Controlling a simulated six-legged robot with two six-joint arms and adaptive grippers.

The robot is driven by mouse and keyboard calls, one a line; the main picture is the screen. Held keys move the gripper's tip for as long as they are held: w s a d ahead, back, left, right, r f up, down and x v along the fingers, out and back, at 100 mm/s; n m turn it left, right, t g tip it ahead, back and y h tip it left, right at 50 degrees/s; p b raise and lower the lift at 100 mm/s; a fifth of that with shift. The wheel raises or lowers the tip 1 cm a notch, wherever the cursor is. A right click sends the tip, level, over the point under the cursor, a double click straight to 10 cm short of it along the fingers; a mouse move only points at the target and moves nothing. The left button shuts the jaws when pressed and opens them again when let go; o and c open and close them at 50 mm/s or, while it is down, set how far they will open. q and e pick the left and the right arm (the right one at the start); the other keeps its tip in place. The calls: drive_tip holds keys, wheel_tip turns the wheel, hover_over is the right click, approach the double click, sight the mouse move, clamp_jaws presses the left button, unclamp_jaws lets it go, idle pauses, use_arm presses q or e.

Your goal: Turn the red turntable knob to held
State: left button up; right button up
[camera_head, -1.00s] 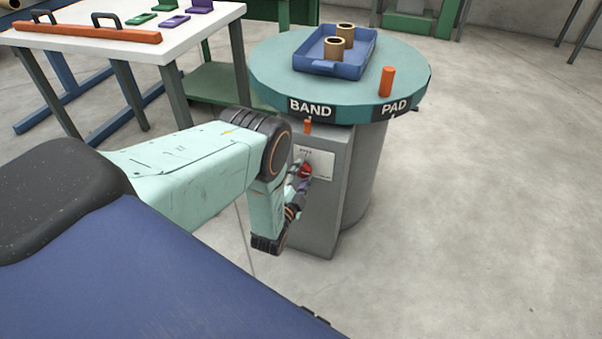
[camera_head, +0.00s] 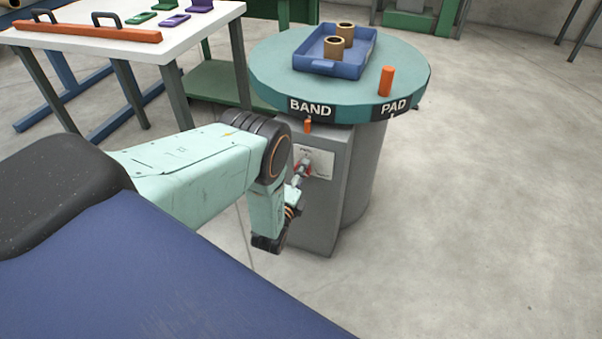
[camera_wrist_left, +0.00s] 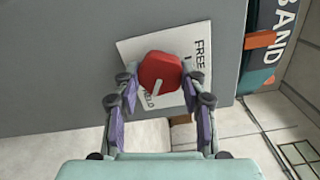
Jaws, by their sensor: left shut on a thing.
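The red turntable knob (camera_wrist_left: 160,70) sits on a white label plate (camera_wrist_left: 135,50) with the words FREE and HELD, on the side of the grey pedestal. Its pale pointer mark shows at its lower edge, close to the word HELD. In the wrist view, my left gripper (camera_wrist_left: 161,82) has one finger on each side of the knob and is shut on it. In the head view, my left gripper (camera_head: 301,173) covers most of the knob, and only bits of red show. My right gripper is not in view.
The round teal turntable (camera_head: 270,85) stands above the pedestal (camera_head: 325,215). It carries a blue tray (camera_head: 325,68) with two cardboard rings and an orange peg (camera_head: 386,81). A white table (camera_head: 120,50) stands at the upper left. The floor at right is clear.

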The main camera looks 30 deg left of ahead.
use_arm(q)
drive_tip(key=shift+s, duration=0.1)
idle(0.4)
drive_tip(key=o, duration=1.2)
drive_tip(key=shift+c, duration=0.2)
drive_tip(key=v, duration=1.2)
